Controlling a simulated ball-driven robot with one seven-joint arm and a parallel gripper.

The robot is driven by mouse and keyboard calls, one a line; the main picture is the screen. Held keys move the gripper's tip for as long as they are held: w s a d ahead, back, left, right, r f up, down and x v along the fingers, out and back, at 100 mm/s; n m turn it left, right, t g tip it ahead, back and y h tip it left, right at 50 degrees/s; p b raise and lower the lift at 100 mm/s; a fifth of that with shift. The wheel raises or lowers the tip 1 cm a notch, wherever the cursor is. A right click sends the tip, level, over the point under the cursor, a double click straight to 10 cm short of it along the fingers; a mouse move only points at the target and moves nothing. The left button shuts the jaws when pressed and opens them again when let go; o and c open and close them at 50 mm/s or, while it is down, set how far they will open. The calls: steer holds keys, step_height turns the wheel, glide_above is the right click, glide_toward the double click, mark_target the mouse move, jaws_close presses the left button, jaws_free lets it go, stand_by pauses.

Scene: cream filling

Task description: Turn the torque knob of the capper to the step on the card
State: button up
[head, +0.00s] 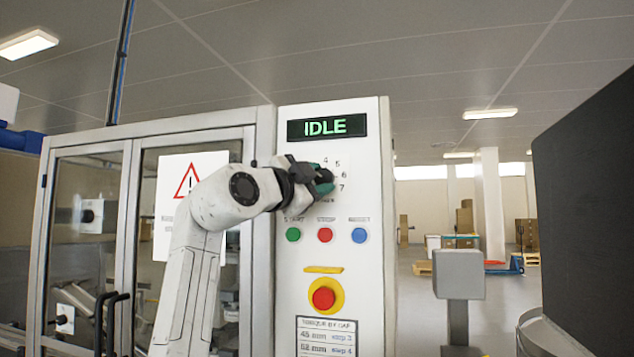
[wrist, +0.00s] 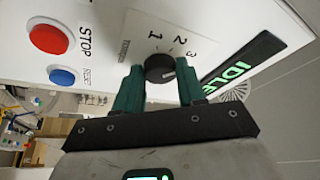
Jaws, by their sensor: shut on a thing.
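The black torque knob (wrist: 158,68) is on the white capper panel (head: 360,280), with digits 1, 2 and 3 showing beside it in the wrist view. My gripper (wrist: 160,82) is shut on the knob, one green finger on each side. In the head view my gripper (head: 322,180) covers the knob, and digits 4 to 7 show around it. I cannot tell the knob's pointer position. The card (head: 326,335), headed torque by cap, is low on the panel.
The display (head: 327,127) above the knob reads IDLE. Below the knob are a green button (head: 293,234), a red stop button (head: 325,235) and a blue button (head: 360,235). A red emergency button (head: 324,297) on yellow sits lower. A glazed cabinet door (head: 90,225) is at left.

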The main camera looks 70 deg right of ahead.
steer(key=shift+w+r+m+y, duration=0.1)
steer(key=shift+m+y, duration=0.5)
steer(key=shift+m, duration=0.7)
steer(key=shift+g+p, duration=0.3)
steer(key=shift+g, duration=0.1)
steer(key=o, duration=1.1)
steer(key=shift+c, duration=0.2)
steer(key=b+v, duration=0.2)
steer(key=v, duration=0.8)
steer(key=shift+a, duration=0.35)
steer(key=shift+w, duration=0.1)
